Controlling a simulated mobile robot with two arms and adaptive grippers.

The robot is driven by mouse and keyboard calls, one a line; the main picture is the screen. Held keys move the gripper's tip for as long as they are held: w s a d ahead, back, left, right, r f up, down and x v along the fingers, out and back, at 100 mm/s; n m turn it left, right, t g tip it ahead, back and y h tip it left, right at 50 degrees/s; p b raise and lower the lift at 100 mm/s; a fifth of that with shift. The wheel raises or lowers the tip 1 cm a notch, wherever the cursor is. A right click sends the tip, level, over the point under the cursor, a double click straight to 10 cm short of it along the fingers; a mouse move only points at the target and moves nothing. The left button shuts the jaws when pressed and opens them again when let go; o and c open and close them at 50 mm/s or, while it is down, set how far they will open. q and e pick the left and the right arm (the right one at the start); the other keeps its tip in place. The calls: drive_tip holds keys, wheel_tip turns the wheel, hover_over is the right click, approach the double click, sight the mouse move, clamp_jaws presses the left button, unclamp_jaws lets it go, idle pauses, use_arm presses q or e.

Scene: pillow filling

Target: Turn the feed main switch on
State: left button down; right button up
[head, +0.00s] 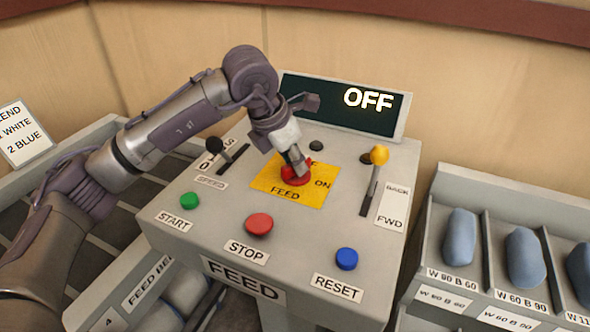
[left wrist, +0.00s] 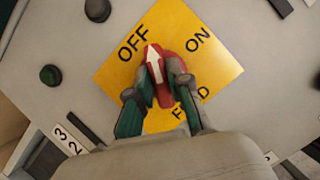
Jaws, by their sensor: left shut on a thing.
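The feed main switch (head: 289,175) is a red rotary knob on a yellow plate (head: 313,200) in the middle of the grey console. In the left wrist view the knob (left wrist: 165,90) carries a white arrow that points up, slightly left, nearest the word OFF. ON is printed to its right, and FEED is partly hidden below. My left gripper (head: 298,164) reaches down from above and is shut on the knob; its two fingers (left wrist: 154,82) sit on either side of it. The display (head: 345,102) behind reads OFF. My right gripper is not in view.
Green START (head: 190,201), red STOP (head: 259,225) and blue RESET (head: 346,259) buttons line the console's front. A black-knobbed SPEED lever (head: 214,145) stands left of the plate, a yellow-knobbed BACK/FWD lever (head: 379,156) right. Bins with blue pillows (head: 525,258) stand at right.

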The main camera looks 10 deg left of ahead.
use_arm(q)
drive_tip(key=m+g+b, duration=0.1)
drive_tip(key=m, duration=0.2)
drive_tip(key=shift+w+h, duration=0.1)
drive_tip(key=shift+h, duration=0.3)
drive_tip(key=m+g, duration=0.1)
drive_tip(key=m, duration=0.1)
drive_tip(key=shift+m, duration=0.3)
drive_tip(key=m+g, duration=0.1)
drive_tip(key=m, duration=0.2)
drive_tip(key=shift+w+a+h, duration=0.1)
drive_tip(key=shift+h, duration=0.3)
drive_tip(key=shift+m+g, duration=0.7)
drive_tip(key=shift+m, duration=1)
drive_tip(key=c, duration=1.1)
unclamp_jaws()
drive_tip(key=v, duration=1.2)
drive_tip(key=shift+w, duration=0.15)
